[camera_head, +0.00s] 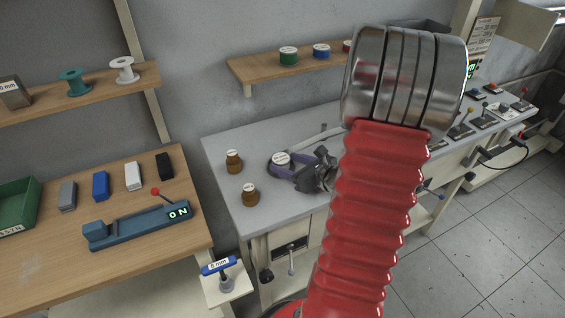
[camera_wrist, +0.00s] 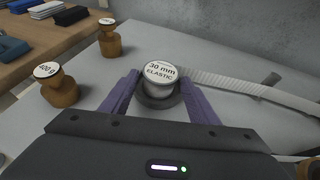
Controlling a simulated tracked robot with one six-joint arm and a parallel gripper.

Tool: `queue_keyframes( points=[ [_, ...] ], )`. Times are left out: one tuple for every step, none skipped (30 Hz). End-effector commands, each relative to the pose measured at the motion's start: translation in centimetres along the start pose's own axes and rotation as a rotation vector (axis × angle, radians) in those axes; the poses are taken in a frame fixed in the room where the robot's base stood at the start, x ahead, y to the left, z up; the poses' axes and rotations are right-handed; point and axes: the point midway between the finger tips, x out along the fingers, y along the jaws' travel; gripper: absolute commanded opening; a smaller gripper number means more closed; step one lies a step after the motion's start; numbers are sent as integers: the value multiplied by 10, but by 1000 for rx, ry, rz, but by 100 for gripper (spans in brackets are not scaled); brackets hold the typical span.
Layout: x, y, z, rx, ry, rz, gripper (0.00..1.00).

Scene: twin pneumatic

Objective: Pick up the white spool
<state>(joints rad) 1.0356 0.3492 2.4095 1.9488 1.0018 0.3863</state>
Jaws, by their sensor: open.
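A white spool with a round label reading 30 mm ELASTIC (camera_wrist: 160,76) stands upright on the grey bench, on a dark grey round base (camera_wrist: 158,101). A white band runs from it to the right. It also shows in the head view (camera_head: 281,158). My gripper (camera_wrist: 158,90) is open, its purple fingers low on either side of the spool. Whether they touch it I cannot tell. The gripper also shows in the head view (camera_head: 283,168), partly beside my arm. Another white spool (camera_head: 124,70) stands on the left wall shelf, away from my gripper.
Two brown weights with white tops (camera_head: 234,161) (camera_head: 250,194) stand left of my gripper on the grey bench (camera_head: 225,150). A teal spool (camera_head: 74,82) shares the left shelf. A blue lever unit (camera_head: 137,224) lies on the wooden bench. My arm hides much of the grey bench.

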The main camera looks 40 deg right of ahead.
Motion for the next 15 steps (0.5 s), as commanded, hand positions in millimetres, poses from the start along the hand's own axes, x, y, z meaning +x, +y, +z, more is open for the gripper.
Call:
queue_keyframes(
  points=[
    [7, 1, 0, 0, 0, 2, 55],
    [10, 0, 0, -1, 0, 2, 55],
    [13, 0, 0, -1, 0, 1, 55],
    [15, 0, 0, -1, 0, 1, 55],
    [16, 0, 0, -1, 0, 1, 55],
    [17, 0, 0, -1, 0, 0, 55],
    [17, 0, 0, -1, 0, 0, 55],
    [17, 0, 0, -1, -1, -1, 55],
    [17, 0, 0, -1, -1, -1, 55],
    [17, 0, 0, -1, -1, -1, 55],
    [17, 0, 0, -1, -1, -1, 55],
    [17, 0, 0, -1, 0, -1, 55],
    [17, 0, 0, -1, 0, -1, 55],
    [17, 0, 0, -1, 0, -1, 55],
    [17, 0, 0, -1, 0, -1, 55]
  ],
)
